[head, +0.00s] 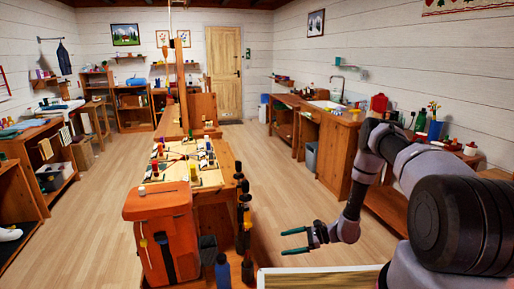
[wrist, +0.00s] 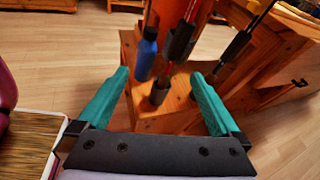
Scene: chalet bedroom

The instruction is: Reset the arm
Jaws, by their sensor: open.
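My gripper (head: 284,242) shows in the head view at the lower middle, on the end of my bent arm. Its green fingers point left over open floor, to the right of the wooden bench. In the wrist view my gripper (wrist: 163,88) has its two green fingers wide apart with nothing between them touching either one. Beyond the fingers are a blue bottle (wrist: 146,55) and dark-handled poles (wrist: 182,40) by a low wooden shelf (wrist: 172,122).
A pale-edged board (head: 320,279) lies below my gripper. A wooden counter (head: 340,130) lines the right. Floor (head: 285,185) between bench and counter is clear.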

